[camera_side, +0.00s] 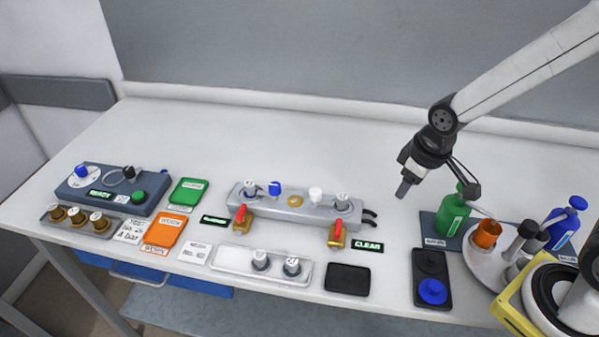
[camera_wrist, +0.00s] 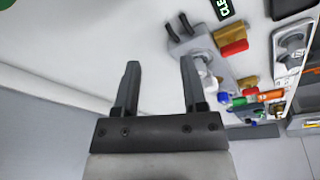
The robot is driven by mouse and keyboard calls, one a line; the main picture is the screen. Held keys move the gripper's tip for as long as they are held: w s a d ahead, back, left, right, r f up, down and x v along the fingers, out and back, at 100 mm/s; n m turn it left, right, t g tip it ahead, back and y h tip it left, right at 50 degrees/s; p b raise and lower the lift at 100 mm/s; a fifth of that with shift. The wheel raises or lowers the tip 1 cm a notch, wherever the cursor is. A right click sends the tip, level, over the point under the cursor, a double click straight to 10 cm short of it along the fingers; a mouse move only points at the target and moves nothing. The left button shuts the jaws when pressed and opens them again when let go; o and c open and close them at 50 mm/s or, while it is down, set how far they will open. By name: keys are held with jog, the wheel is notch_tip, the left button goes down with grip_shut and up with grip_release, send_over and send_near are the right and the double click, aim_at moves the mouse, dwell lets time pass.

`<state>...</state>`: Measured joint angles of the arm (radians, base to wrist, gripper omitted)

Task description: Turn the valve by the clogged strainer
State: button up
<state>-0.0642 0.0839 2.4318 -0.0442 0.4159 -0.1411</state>
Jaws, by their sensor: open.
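A grey manifold block (camera_side: 293,206) stands mid-table with two brass valves at its front, each with a red handle. The left valve (camera_side: 241,216) is beside a small dark label (camera_side: 215,219) whose green text is too small to read. The right valve (camera_side: 337,236) is beside a label reading CLEAR (camera_side: 367,246). In the wrist view, the valve near the CLEAR label (camera_wrist: 222,8) shows its red handle (camera_wrist: 234,48). My gripper (camera_side: 404,190) is open and empty, above the table right of the manifold. Its two fingers (camera_wrist: 158,61) are apart, touching neither valve.
Two black hoses (camera_side: 370,217) stick out of the manifold's right end. A green bottle (camera_side: 453,215) and orange cup (camera_side: 487,234) stand at right. The table behind the manifold is clear.

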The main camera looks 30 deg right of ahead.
jog(key=w+a+n, duration=0.8)
jog(key=w+a+n+h, duration=0.1)
jog(key=w+a+n, duration=0.3)
jog(key=shift+w+r, duration=0.25)
jog(key=shift+w, duration=0.05)
jog(key=w+a+n+h, duration=0.1)
jog(key=w+a+n, duration=0.3)
jog(key=a+n, duration=0.4)
jog(key=n+h, duration=0.1)
jog(key=n, duration=0.3)
send_near(243, 205)
jog(key=shift+s+f+t, duration=0.2)
jog(key=shift+f+t, duration=0.2)
jog(key=shift+f, duration=0.25)
jog(key=shift+d+f, duration=0.1)
jog(key=shift+x, duration=3.8)
grip_shut()
